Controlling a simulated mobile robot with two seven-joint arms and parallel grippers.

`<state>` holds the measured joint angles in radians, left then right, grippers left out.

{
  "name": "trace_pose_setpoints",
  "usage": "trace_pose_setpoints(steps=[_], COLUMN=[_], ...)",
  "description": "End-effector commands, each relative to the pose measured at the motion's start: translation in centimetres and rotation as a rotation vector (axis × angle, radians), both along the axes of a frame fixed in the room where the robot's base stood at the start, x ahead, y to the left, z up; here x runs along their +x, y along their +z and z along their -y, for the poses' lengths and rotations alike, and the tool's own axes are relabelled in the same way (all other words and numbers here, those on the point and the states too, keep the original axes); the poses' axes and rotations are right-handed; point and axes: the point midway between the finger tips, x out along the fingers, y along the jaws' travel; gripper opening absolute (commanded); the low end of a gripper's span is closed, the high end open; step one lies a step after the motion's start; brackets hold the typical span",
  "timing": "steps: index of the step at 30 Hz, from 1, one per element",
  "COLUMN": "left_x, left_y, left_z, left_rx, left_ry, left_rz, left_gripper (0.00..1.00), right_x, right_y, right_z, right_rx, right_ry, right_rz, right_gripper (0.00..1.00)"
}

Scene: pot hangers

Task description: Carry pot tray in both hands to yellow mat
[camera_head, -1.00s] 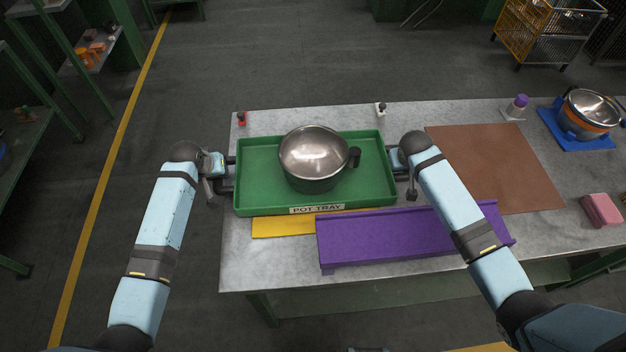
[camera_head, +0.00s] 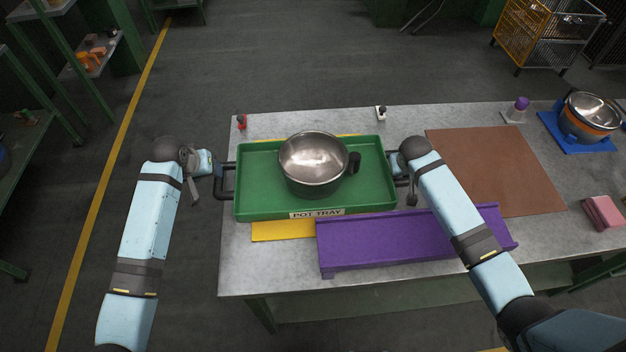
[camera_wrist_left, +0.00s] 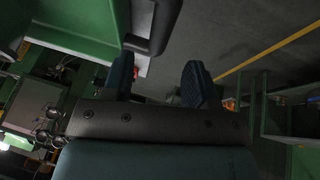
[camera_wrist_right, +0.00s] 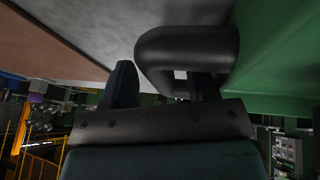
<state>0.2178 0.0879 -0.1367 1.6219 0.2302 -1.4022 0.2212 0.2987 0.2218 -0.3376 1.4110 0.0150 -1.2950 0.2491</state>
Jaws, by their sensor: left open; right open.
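The green pot tray (camera_head: 250,208) lies over the yellow mat (camera_head: 282,231), which shows along the tray's front left and as a thin strip behind it. A steel pot (camera_head: 313,165) with a dark handle stands upright in the tray. My left gripper (camera_head: 216,169) is open and stands off to the left of the tray's dark left handle (camera_head: 226,182). In the left wrist view that handle (camera_wrist_left: 153,25) is ahead of the parted fingers.
A purple ramp-like stand (camera_head: 410,240) lies right in front of the tray. A brown mat (camera_head: 495,170) is to the right. Farther right are a pink block (camera_head: 602,212) and another pot (camera_head: 588,118) on a blue mat. Small red (camera_head: 241,121) and white (camera_head: 380,112) items stand behind the tray.

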Motion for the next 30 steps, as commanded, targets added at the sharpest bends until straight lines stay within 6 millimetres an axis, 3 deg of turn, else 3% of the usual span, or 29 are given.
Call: trace_pose_setpoints(steps=[6,14,30], left_x=[-1.5,-2.1,-2.1], left_y=[3.5,4.8,4.7], left_z=[-0.7,-0.9,-0.9], left_rx=[0.000,0.000,0.000], left_ry=[0.000,0.000,0.000], left_rz=[0.002,0.000,0.000], left_gripper=[0.53,0.53,0.53], right_x=[0.0,-0.3,-4.2], right_y=[0.0,0.8,9.8], right_z=[0.0,-0.2,-1.8], right_rx=[0.000,0.001,0.000], right_ry=[0.000,0.001,0.001], right_rz=[0.000,0.003,0.003], right_gripper=[0.53,0.53,0.53])
